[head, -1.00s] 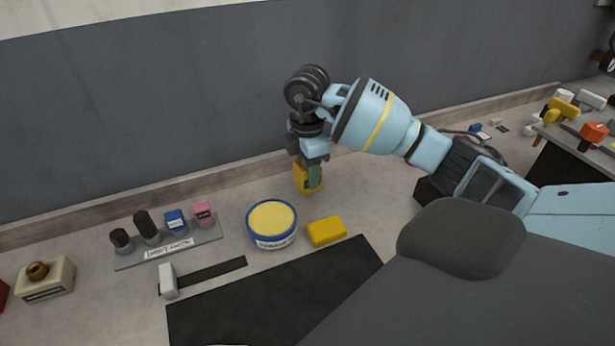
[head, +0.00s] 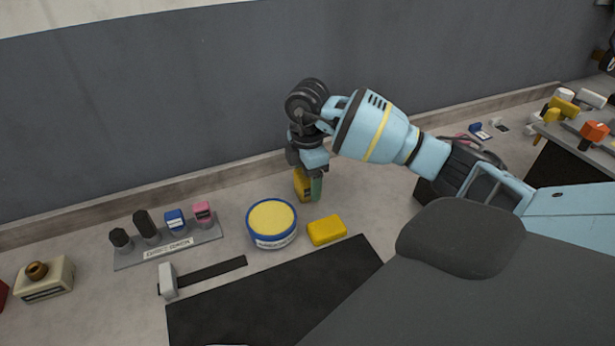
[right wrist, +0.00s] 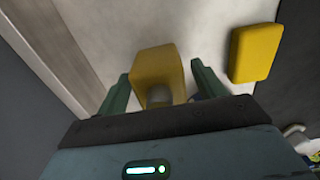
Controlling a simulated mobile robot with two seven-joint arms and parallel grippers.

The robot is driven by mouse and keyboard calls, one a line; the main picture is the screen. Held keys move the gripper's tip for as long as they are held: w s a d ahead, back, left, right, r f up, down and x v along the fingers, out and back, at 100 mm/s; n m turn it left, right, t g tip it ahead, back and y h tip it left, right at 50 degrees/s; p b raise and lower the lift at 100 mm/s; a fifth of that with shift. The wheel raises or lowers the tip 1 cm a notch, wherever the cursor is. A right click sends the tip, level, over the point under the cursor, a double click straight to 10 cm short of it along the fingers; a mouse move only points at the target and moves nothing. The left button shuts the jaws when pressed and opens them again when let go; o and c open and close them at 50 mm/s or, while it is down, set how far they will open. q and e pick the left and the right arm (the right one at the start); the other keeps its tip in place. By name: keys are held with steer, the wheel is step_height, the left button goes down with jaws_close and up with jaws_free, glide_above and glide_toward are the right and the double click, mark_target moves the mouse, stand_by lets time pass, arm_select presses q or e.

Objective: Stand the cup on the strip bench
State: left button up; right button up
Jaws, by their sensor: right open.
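A yellow boxy thing (head: 301,184) stands on the grey bench top (head: 228,284) near the wall. In the right wrist view the yellow thing (right wrist: 157,66) lies between my fingers, with a rounded greyish patch on its near part. I cannot tell whether it is the cup; nothing else in view clearly looks like one. My right gripper (head: 315,189) points down around it. In the right wrist view its green fingers (right wrist: 161,88) are open, with a gap on each side of the yellow thing. My left gripper is not in view.
A round blue tub (head: 271,238) and a yellow block (head: 327,230) stand just in front. A stamp rack (head: 206,236), a slider on a dark strip (head: 213,270) and a black mat (head: 270,295) lie nearby. Another bench with tools (head: 575,135) is at right.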

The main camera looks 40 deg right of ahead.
steer(key=shift+r, duration=0.1)
step_height(320, 180, up, 11)
steer(key=shift+r+p, duration=0.1)
steer(key=shift+p, duration=0.45)
steer(key=shift+r, duration=0.45)
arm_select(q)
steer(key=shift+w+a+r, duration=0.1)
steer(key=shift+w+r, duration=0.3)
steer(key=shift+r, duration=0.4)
arm_select(e)
steer(key=shift+s+f, duration=0.1)
